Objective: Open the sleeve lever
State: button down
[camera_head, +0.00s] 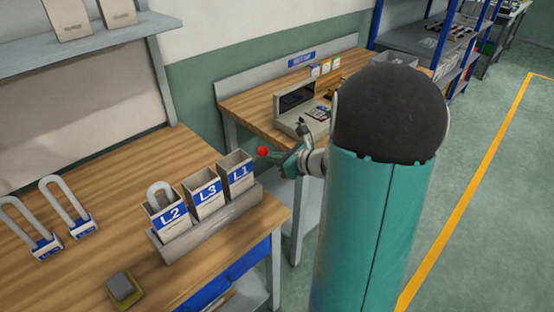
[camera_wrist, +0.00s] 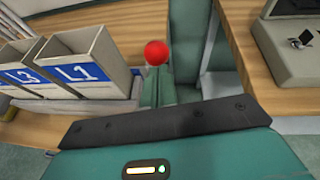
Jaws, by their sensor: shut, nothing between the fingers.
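My gripper (camera_head: 279,157) is teal and shut with nothing in it, held beside the bin marked L1. In the wrist view its narrow teal fingers (camera_wrist: 160,88) point away from the camera. A red ball (camera_head: 262,152) shows at the fingertips; it also appears at their end in the wrist view (camera_wrist: 156,53). I cannot tell whether it touches them or belongs to a lever. A grey bench device (camera_head: 291,124) with a dark window stands on the far table, apart from my gripper. It is partly in the wrist view (camera_wrist: 284,62). I cannot make out a sleeve lever.
Bins L1 (camera_head: 235,171), L3 (camera_head: 203,190) and L2 (camera_head: 168,217) stand in a grey rack on the near wooden table (camera_head: 107,170). L2 holds a looped piece. Two looped pieces and a small block lie left. A gap separates the tables; open floor lies right.

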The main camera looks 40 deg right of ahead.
jog(key=shift+w+a+r+g, duration=0.1)
jog(key=shift+w+r+g, duration=0.45)
jog(key=shift+r, duration=0.1)
jog(key=w+a+r+g+h, duration=0.1)
jog(key=w+r+g, duration=0.3)
jog(key=w+g, duration=0.5)
jog(key=shift+w+a+m+h, duration=0.3)
jog(key=shift+w+a+h, duration=0.15)
jog(key=shift+w, duration=1.8)
jog(key=shift+w+r, duration=0.1)
